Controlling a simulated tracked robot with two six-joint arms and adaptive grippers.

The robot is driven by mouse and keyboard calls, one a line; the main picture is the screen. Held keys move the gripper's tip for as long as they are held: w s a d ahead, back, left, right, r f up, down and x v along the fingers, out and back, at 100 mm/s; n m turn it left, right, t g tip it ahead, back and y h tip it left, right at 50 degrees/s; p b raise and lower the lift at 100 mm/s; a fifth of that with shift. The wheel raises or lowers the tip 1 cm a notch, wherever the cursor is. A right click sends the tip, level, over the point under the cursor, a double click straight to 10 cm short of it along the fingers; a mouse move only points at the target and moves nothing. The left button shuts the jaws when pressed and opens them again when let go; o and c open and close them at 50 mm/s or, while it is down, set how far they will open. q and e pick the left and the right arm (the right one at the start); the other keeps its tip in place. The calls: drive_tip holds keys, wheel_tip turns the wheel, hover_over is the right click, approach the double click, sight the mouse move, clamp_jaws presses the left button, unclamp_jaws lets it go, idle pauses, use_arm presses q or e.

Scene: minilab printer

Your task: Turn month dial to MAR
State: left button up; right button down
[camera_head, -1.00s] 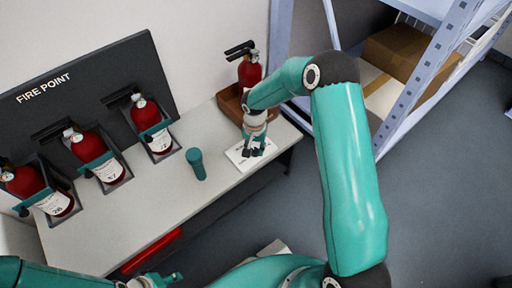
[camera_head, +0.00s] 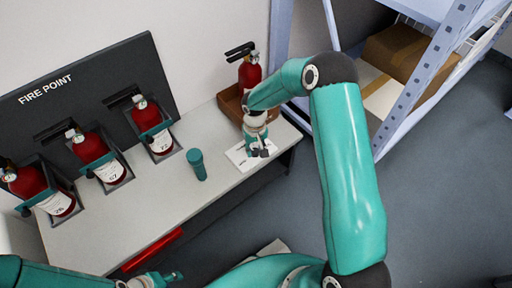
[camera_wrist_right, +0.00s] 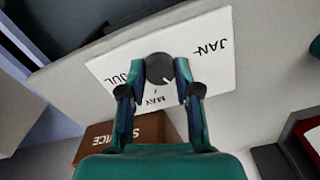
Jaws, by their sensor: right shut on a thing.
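The month dial is a dark round knob (camera_wrist_right: 159,66) on a white card (camera_wrist_right: 210,50), seen in the wrist view. JAN reads at its right, MAY below and JUL at the left; other labels are hidden. A small white mark on the knob points down and slightly right, between MAY and my finger. My right gripper (camera_wrist_right: 160,72) is shut on the knob, one finger on each side. In the head view my right gripper (camera_head: 257,151) is over the card (camera_head: 240,155) on the bench, hiding the dial. My left gripper (camera_head: 164,279) is at the bottom edge, its jaws unclear.
The grey bench (camera_head: 130,222) also holds a teal cylinder (camera_head: 197,164) left of the card. A brown box (camera_head: 232,104) with a red extinguisher (camera_head: 250,72) stands behind the gripper. Several extinguishers hang on the FIRE POINT board (camera_head: 85,95). A shelf rack (camera_head: 425,80) stands right.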

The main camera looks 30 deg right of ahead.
sight(255, 151)
drive_tip(key=shift+a+n, duration=0.1)
drive_tip(key=shift+n, duration=0.4)
drive_tip(key=c, duration=0.8)
unclamp_jaws()
drive_tip(key=shift+r, duration=0.1)
drive_tip(key=shift+r, duration=0.3)
wheel_tip(255, 151, up, 11)
